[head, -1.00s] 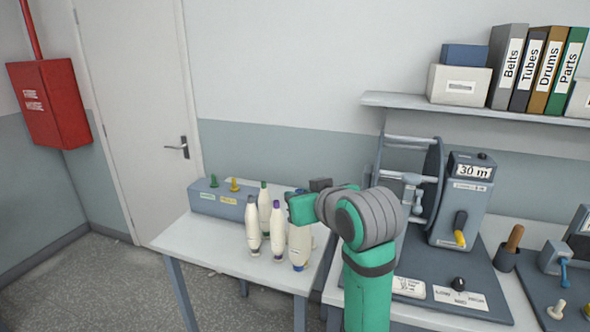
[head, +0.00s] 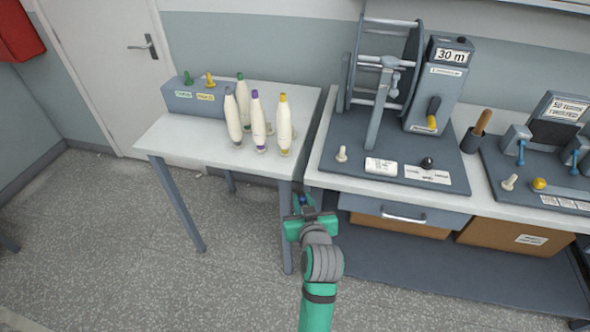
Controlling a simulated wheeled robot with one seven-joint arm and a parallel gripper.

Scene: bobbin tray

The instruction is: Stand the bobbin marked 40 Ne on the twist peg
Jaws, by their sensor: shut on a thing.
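My gripper (head: 304,212) is in front of the gap between the two benches, beyond the small table's right front leg. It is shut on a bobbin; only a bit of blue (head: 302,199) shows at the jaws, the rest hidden. Several cream bobbins stand upright on the small table: one with a dark grey tip (head: 233,118), one green-tipped (head: 241,92), one purple-tipped (head: 258,122) and one yellow-tipped (head: 284,125). No count mark is readable on them. Behind them a grey-blue box (head: 180,101) bears a green peg (head: 188,78) and a yellow peg (head: 210,80); its labels are too small to read.
The small white table (head: 180,141) has free room at its front left. Open floor lies in front.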

